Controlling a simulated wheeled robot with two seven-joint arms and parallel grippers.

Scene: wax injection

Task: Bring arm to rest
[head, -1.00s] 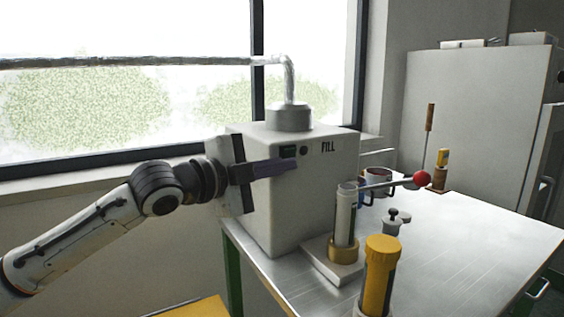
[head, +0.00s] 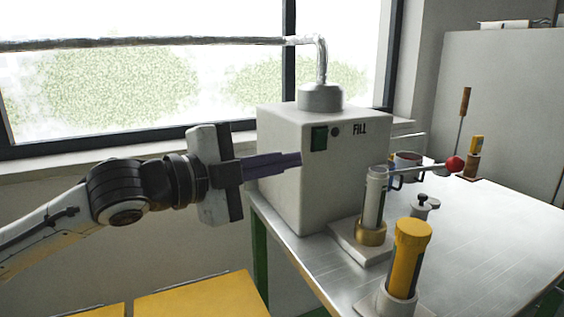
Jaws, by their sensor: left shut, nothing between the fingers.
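My left gripper (head: 298,160) comes in from the left in the head view. Its purple fingers are together, with nothing between them. My right gripper is not in view.
A metal table (head: 490,240) carries the machine, a clear cylinder (head: 375,198) in a brass base, a red-knobbed lever (head: 454,164) and a yellow-capped tube (head: 409,258). Mugs (head: 406,160) stand behind. Yellow surfaces (head: 200,297) lie low in front. A window is behind.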

